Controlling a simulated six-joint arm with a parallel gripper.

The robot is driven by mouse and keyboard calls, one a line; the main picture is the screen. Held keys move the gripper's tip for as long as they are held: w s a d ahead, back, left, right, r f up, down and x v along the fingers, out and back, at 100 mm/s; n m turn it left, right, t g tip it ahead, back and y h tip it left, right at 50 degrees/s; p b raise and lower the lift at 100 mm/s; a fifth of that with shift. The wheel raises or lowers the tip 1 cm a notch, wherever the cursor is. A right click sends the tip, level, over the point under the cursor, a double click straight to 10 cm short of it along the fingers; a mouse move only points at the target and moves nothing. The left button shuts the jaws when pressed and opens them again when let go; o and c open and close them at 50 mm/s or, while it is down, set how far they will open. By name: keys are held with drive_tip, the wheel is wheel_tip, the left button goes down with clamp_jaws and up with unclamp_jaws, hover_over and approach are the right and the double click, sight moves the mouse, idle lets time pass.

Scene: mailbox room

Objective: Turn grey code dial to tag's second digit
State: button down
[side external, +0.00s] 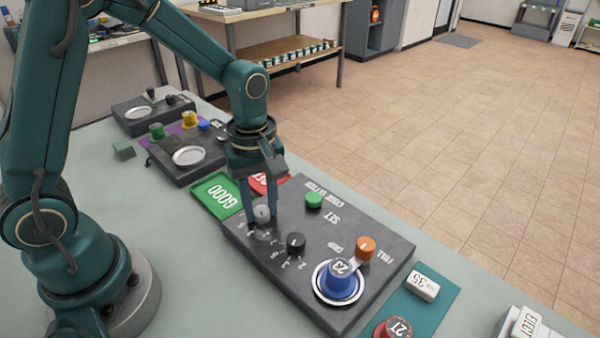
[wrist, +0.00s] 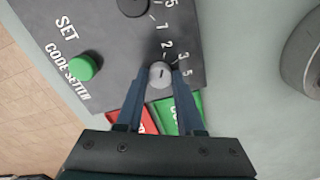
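The grey code dial (side external: 262,213) is a small round knob with a pale pointer line, at the far left of the dark code setter panel (side external: 215,240). Printed digits surround it; which one it points at is too small to tell. My gripper (side external: 259,205) points down with one finger on each side of this dial. In the wrist view the fingertips (wrist: 160,72) flank the grey dial (wrist: 160,74) very closely; whether they press on it is unclear. A tag reading 23 (side external: 341,267) tops a blue round piece (side external: 341,284) on the panel's white-rimmed round seat.
A black dial (side external: 296,242), an orange knob (side external: 365,247) and a green SET button (side external: 314,200) share the panel. Green (side external: 218,195) and red (side external: 258,184) trays lie just behind my gripper. A red piece tagged 27 (side external: 393,328) stands at the right.

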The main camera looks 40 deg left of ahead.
drive_tip(key=shift+m, duration=0.4)
drive_tip(key=m, duration=0.3)
drive_tip(key=shift+m, duration=0.4)
drive_tip(key=m, duration=0.3)
drive_tip(key=shift+m, duration=0.3)
drive_tip(key=m, duration=0.3)
drive_tip(key=shift+m, duration=2.3)
drive_tip(key=c, duration=0.5)
unclamp_jaws()
